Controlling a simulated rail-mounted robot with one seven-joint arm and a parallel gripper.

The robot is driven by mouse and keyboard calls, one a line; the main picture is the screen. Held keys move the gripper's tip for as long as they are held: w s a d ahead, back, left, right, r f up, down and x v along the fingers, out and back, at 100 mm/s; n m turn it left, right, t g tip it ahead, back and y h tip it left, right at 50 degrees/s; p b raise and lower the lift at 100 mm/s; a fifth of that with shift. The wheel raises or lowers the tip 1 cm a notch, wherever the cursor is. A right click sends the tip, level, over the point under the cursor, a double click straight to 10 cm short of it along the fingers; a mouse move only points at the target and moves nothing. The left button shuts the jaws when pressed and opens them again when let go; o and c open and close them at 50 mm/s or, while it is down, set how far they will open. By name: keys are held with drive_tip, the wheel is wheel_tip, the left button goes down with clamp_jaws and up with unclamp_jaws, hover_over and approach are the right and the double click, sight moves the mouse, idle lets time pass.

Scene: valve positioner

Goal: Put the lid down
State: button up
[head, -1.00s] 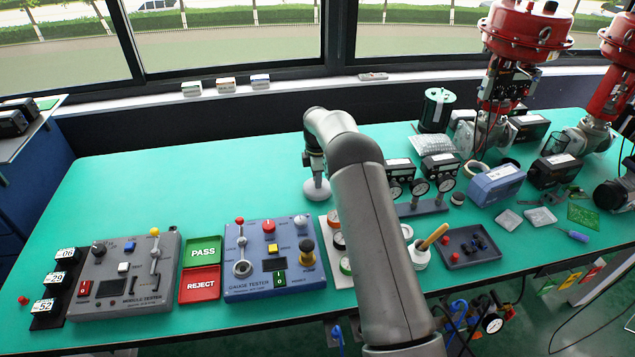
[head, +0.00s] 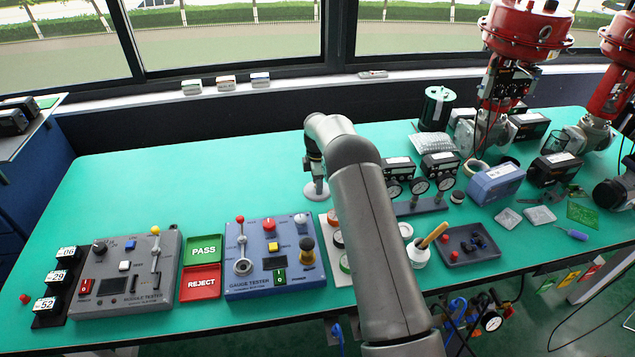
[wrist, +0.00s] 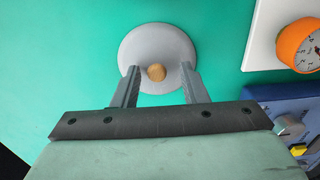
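The lid is a pale grey round disc with a small wooden knob; in the wrist view the lid (wrist: 157,40) appears flat over the green bench top. In the head view the lid (head: 316,190) is at the middle of the bench, left of the gauges, below my wrist. My gripper (wrist: 159,70) has its two grey fingers apart, one on each side of the knob, with a visible gap on both sides. In the head view my gripper (head: 317,174) is just above the lid, and its fingers are too small to make out.
The gauge tester (head: 270,255) stands in front of the lid, with a white board of round gauges (head: 330,222) close to its right. A gauge stand (head: 420,205) and a grey parts tray (head: 480,258) are further right. The bench to the left and behind is clear.

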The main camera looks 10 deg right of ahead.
wheel_tip(320, 180, up, 12)
drive_tip(key=b, duration=0.2)
drive_tip(key=s+r+m, duration=0.5)
drive_tip(key=s+r, duration=0.4)
drive_tip(key=s, duration=0.2)
drive_tip(key=s+f+m, duration=0.2)
drive_tip(key=s+m, duration=1)
drive_tip(key=s, duration=2.4)
drive_tip(key=shift+s+a+m+t, duration=0.15)
drive_tip(key=shift+a+m+t, duration=0.15)
drive_tip(key=shift+m, duration=0.1)
drive_tip(key=shift+d, duration=0.1)
